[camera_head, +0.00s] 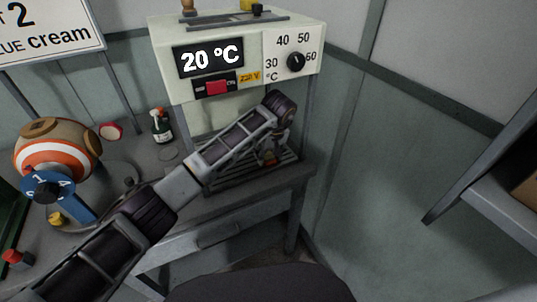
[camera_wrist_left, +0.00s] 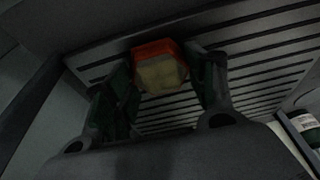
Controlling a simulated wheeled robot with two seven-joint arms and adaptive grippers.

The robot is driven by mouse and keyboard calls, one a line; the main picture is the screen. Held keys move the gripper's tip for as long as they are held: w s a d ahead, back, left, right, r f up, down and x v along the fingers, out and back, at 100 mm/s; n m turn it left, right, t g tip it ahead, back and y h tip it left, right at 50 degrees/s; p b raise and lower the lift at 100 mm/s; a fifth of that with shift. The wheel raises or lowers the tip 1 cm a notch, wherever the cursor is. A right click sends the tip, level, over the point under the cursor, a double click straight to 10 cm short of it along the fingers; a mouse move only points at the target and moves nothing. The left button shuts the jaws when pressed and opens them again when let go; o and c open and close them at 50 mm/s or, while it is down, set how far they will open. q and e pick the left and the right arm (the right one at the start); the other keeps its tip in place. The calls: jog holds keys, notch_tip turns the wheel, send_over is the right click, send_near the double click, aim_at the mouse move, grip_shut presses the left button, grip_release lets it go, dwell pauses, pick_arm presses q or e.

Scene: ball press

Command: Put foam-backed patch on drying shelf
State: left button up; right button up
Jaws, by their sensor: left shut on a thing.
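The foam-backed patch (camera_wrist_left: 160,72) is a small angular piece with an orange-red edge and a yellowish face. It sits between the fingertips of my left gripper (camera_wrist_left: 162,78), which is shut on it. In the head view my left gripper (camera_head: 272,152) is under the heater box, over the slatted drying shelf (camera_head: 230,174). A bit of orange-red shows at its fingertips there, mostly hidden by the arm. The shelf's dark slots (camera_wrist_left: 265,62) fill the wrist view behind the patch. I cannot tell whether the patch touches the slats. My right gripper is not in view.
The heater box (camera_head: 240,55) reads 20 °C and stands on posts above the shelf. A small dark bottle (camera_head: 160,127) stands left of it. A striped orange-and-white ball (camera_head: 55,150) and blue dial (camera_head: 47,188) are at left. A grey ledge (camera_head: 485,195) juts in at right.

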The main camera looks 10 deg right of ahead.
pick_arm(q)
jog(key=shift+f, duration=0.3)
jog(key=o, duration=0.9)
jog(key=shift+r, duration=0.15)
jog(key=shift+r, duration=0.5)
jog(key=shift+s+r, duration=0.1)
jog(key=shift+s, duration=0.25)
jog(key=s+d, duration=0.1)
jog(key=s, duration=0.2)
jog(key=s+d, duration=0.1)
jog(key=s, duration=0.3)
jog(key=s+d, duration=0.1)
jog(key=s, duration=0.3)
jog(key=shift+d, duration=0.35)
